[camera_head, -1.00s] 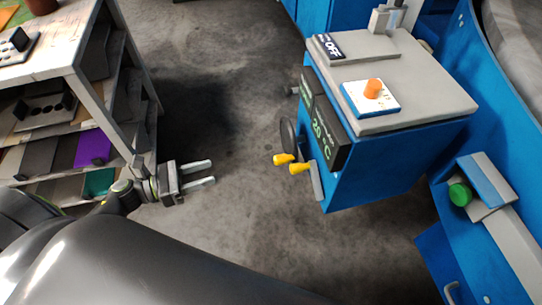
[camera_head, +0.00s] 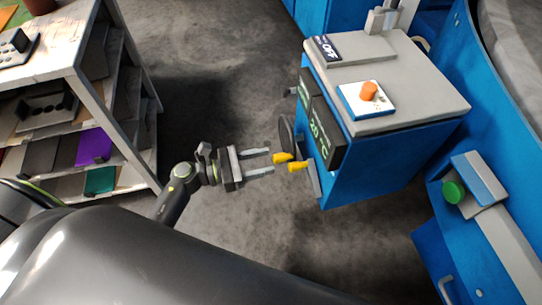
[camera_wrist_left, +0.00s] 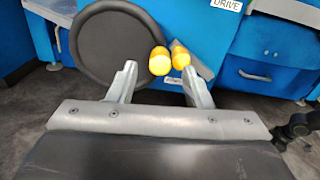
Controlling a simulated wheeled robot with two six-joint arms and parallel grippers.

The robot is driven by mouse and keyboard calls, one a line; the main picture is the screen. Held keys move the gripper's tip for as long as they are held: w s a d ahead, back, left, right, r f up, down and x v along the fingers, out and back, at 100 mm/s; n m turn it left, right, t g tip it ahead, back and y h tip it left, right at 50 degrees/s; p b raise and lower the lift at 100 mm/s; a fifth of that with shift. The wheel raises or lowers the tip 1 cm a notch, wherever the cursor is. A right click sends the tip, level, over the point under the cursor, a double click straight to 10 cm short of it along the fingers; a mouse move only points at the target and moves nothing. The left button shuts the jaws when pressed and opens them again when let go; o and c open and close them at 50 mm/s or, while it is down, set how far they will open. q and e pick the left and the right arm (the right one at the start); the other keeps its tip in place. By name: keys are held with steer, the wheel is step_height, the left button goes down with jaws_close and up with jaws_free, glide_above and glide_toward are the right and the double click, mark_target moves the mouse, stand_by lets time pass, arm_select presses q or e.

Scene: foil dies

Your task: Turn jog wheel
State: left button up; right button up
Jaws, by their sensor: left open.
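The jog wheel is a dark round disc (camera_head: 287,135) on the side of the blue machine; it shows face-on in the left wrist view (camera_wrist_left: 105,48). A yellow knob (camera_head: 282,158) sticks out at its edge. Beside it a second yellow knob (camera_head: 297,166) is on a grey lever (camera_head: 314,180). My left gripper (camera_head: 271,160) is open and empty, its fingers pointing at the knobs. In the left wrist view both knobs (camera_wrist_left: 160,61) appear between the spread fingers, the wheel's knob nearer the left finger. I cannot tell if anything touches. My right gripper is not in view.
The blue machine's grey top carries an orange knob (camera_head: 368,91) and an OFF display (camera_head: 327,47); a 20 °C display (camera_head: 325,135) is on its side. A shelf unit (camera_head: 133,140) stands left. A green button (camera_head: 453,192) is at the right. Grey floor is clear between.

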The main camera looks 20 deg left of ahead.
mark_target(287, 140)
arm_select(q)
steer(key=shift+x, duration=1.35)
steer(key=shift+c, duration=0.5)
jaws_close()
